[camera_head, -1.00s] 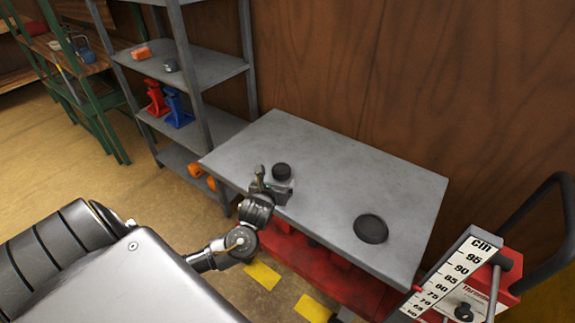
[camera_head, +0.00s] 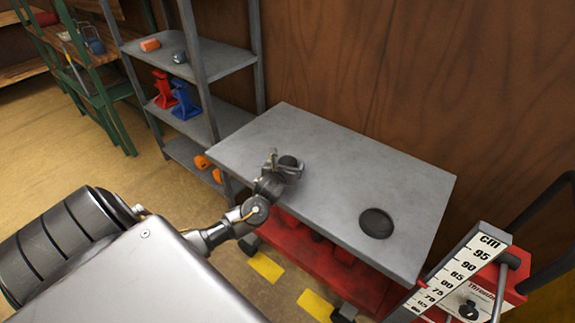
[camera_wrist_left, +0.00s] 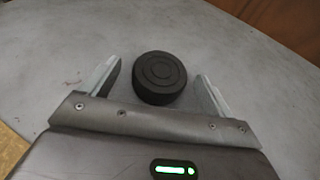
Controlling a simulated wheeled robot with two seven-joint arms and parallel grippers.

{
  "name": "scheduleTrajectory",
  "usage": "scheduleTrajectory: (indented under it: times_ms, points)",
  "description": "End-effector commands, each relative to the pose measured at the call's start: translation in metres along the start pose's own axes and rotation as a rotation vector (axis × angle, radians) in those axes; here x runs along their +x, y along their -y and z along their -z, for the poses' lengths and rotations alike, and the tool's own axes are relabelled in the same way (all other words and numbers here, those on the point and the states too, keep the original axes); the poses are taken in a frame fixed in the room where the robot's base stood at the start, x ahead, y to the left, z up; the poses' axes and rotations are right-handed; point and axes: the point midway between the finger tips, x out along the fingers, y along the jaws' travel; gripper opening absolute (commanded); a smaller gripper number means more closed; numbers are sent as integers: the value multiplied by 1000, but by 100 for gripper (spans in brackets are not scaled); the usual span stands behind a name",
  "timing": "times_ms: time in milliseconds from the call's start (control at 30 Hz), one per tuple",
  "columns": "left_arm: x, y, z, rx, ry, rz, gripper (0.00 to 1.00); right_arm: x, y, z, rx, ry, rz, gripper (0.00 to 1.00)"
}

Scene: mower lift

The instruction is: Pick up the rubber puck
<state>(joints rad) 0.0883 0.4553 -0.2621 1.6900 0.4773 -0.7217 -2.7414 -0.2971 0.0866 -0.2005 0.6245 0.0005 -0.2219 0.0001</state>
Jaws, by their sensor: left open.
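The rubber puck (camera_head: 288,162) is a small black round block on the grey tabletop, partly hidden by my left gripper in the head view. In the left wrist view, the puck (camera_wrist_left: 160,76) shows concentric rings on top and sits between the two fingers. My left gripper (camera_head: 284,168) is open, low over the table, with a finger on either side of the puck. In the left wrist view, gaps show between the puck and both fingers of the gripper (camera_wrist_left: 160,68). My right gripper is not in view.
The grey lift table (camera_head: 335,180) also bears a flat dark disc (camera_head: 376,223) at its right. A height scale (camera_head: 462,265) stands at lower right. Grey shelves (camera_head: 215,60) with red and blue jack stands are at left. A wooden wall (camera_head: 400,70) is behind. The table's middle is clear.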

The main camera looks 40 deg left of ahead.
Motion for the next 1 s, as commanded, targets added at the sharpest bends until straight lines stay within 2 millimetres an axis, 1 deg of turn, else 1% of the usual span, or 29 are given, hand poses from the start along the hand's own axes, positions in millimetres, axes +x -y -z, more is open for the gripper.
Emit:
scheduleTrajectory:
  times_ms: [33,100,200,433,800,833,1000]
  points:
    - [8,0,0,-1,1,-2,87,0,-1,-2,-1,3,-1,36]
    - [15,0,0,0,0,-1,87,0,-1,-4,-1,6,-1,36]
    - [21,0,0,-1,0,0,87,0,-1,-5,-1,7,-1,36]
    - [22,0,0,0,1,1,87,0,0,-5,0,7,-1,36]
    - [22,0,0,0,0,1,38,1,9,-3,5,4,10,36]
    - [22,0,0,0,0,1,36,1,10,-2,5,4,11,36]
    - [22,0,0,0,1,1,35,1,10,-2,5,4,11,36]
